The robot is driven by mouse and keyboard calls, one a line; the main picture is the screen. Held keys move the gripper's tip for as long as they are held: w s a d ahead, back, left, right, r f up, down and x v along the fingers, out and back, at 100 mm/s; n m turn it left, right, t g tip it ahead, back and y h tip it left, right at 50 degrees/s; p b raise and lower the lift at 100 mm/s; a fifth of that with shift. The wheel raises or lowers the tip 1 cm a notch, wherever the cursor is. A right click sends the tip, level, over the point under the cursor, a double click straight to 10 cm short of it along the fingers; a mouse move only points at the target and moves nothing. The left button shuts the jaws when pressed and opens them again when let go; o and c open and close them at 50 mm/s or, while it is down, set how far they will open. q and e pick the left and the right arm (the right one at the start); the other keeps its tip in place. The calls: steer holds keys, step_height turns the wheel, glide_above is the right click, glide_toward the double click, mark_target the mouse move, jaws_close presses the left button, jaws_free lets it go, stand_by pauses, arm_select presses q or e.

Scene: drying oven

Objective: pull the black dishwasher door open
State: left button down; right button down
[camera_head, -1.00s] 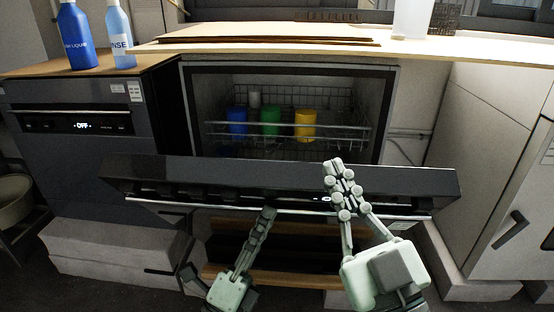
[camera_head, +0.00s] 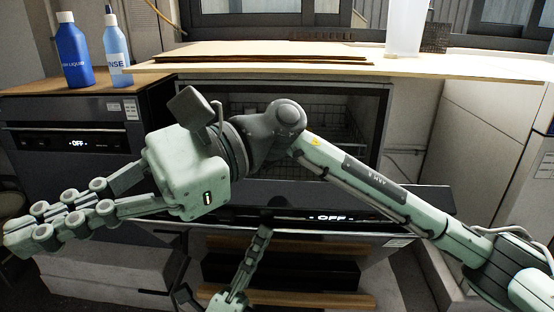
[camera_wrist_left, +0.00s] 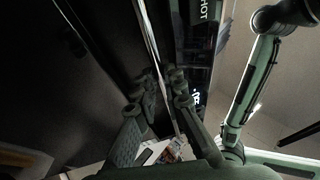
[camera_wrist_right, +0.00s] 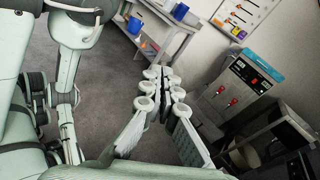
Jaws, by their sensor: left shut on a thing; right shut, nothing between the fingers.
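The black dishwasher door (camera_head: 285,200) is tilted partly open, its top panel with a lit OFF display (camera_head: 331,217) facing up. A thin silver bar handle (camera_wrist_left: 152,48) runs along it. My left gripper (camera_head: 264,232) is below the panel and shut on the handle, which passes between its fingers in the left wrist view (camera_wrist_left: 165,85). My right arm crosses in front of the dishwasher opening (camera_head: 340,110) and hides much of the rack. My right gripper (camera_head: 25,235) points left, well away from the door; it is shut and empty in the right wrist view (camera_wrist_right: 158,80).
A second black appliance (camera_head: 60,110) showing OFF stands at left, with two blue bottles (camera_head: 73,50) on top. A wooden counter (camera_head: 300,62) spans above the dishwasher. White cabinets (camera_head: 490,130) stand at right. Open floor (camera_wrist_right: 105,90) shows in the right wrist view.

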steer(key=w+d+f+n+t+h, duration=0.2)
steer(key=w+f+t+h, duration=0.15)
steer(key=w, duration=0.25)
steer(key=w+d+f+n+t+h, duration=0.2)
steer(key=w+n+t+h, duration=0.1)
steer(key=w+t, duration=0.15)
steer(key=w+d+r+n+t+h, duration=0.1)
steer(key=w+d+r+t+h, duration=0.55)
steer(key=w+d+r, duration=0.6)
steer(key=x, duration=0.4)
steer(key=s+x, duration=0.1)
steer(key=x, duration=0.8)
steer(key=shift+s+f, duration=0.45)
steer(key=shift+s, duration=0.1)
